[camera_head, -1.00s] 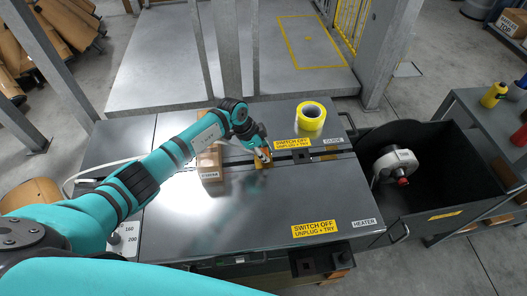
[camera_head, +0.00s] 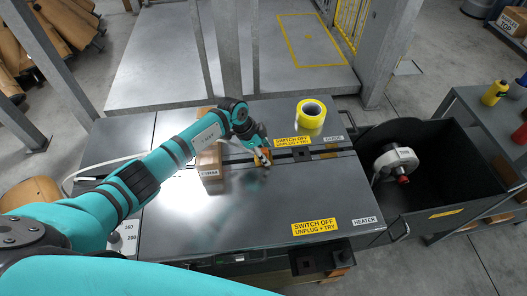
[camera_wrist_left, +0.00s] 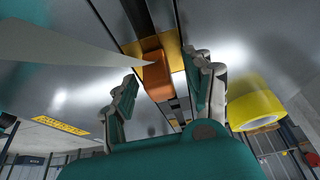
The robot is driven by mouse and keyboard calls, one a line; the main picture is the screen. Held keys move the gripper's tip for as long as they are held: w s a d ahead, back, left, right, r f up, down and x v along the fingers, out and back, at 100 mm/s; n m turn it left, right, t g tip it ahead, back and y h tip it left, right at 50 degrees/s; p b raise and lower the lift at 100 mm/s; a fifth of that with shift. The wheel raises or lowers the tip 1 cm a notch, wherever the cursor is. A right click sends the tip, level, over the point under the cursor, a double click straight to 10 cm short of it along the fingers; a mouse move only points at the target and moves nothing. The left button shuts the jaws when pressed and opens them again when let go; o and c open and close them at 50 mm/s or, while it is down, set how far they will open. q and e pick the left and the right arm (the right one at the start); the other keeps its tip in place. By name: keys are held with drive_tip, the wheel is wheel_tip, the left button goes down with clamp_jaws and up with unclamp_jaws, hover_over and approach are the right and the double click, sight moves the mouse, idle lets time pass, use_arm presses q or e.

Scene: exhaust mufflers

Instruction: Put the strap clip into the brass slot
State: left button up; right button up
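The strap clip looks like a small orange-brown block (camera_wrist_left: 156,76) in the left wrist view. It stands at the brass slot plate (camera_wrist_left: 176,46); how deep it sits in the slot I cannot tell. In the head view the brass plate (camera_head: 263,163) is mostly under my left gripper (camera_head: 263,154). My left gripper (camera_wrist_left: 165,88) is open, with a finger on either side of the block and visible gaps to it. A pale pointed shape crosses the upper left of the wrist view. My right gripper is out of view.
A cardboard box (camera_head: 209,170) stands close left of the gripper. A yellow tape roll (camera_head: 311,114) stands behind to the right. A dark bin (camera_head: 440,200) with a grey-and-white device (camera_head: 396,163) is right of the bench. The bench top's front (camera_head: 235,225) is clear.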

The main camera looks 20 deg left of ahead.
use_arm(q)
drive_tip(key=shift+a+r, duration=0.1)
drive_tip(key=shift+r, duration=0.1)
drive_tip(key=v, duration=1.1)
drive_tip(key=shift+r, duration=0.3)
drive_tip(key=shift+s+a, duration=0.1)
